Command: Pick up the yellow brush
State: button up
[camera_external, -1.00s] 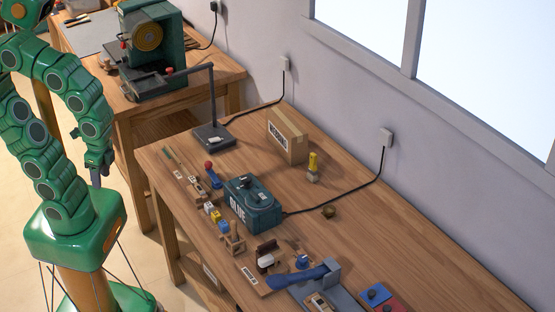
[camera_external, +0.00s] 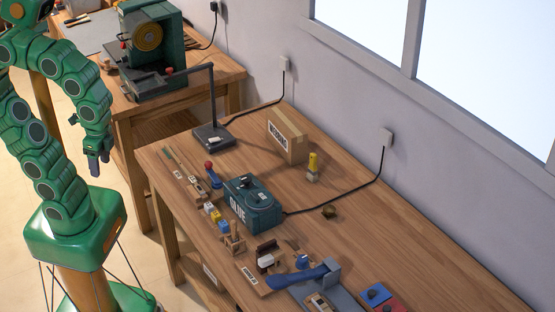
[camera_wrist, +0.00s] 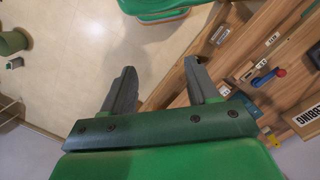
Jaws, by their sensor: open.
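The yellow brush (camera_external: 313,162) appears to stand upright on the wooden workbench, yellow end up and pale end down, just right of a cardboard box. My gripper (camera_external: 98,164) hangs at the left, off the bench and well away from the brush. In the wrist view my gripper (camera_wrist: 160,68) is open, with its two fingers apart and nothing between them. A small yellow patch shows there at the lower right, but I cannot tell whether it is the brush.
The cardboard box (camera_external: 287,138), a black stand (camera_external: 213,136) and a teal glue machine (camera_external: 252,204) are on the bench. Small tools and blocks line its front edge. A power cable (camera_external: 345,202) runs to the wall.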

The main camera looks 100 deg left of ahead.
jog(key=w+a+n+t+y, duration=0.15)
jog(key=w+a+t, duration=0.35)
jog(key=w, duration=1.4)
jog(key=w+a+n+t+h, duration=0.15)
jog(key=w+a+t, duration=0.4)
jog(key=w, duration=1.25)
jog(key=n+t+y, duration=0.2)
jog(key=n+y, duration=0.4)
jog(key=y, duration=0.4)
send_over(310, 156)
jog(key=s+d, duration=0.3)
jog(key=shift+g, duration=0.25)
jog(key=f, duration=2.1)
jog(key=shift+d+f, duration=0.2)
jog(key=shift+d, duration=0.1)
jog(key=shift+f+x, duration=0.2)
jog(key=shift+x, duration=3.65)
jog(key=shift+s+a, duration=0.1)
jog(key=shift+s, duration=0.1)
grip_shut()
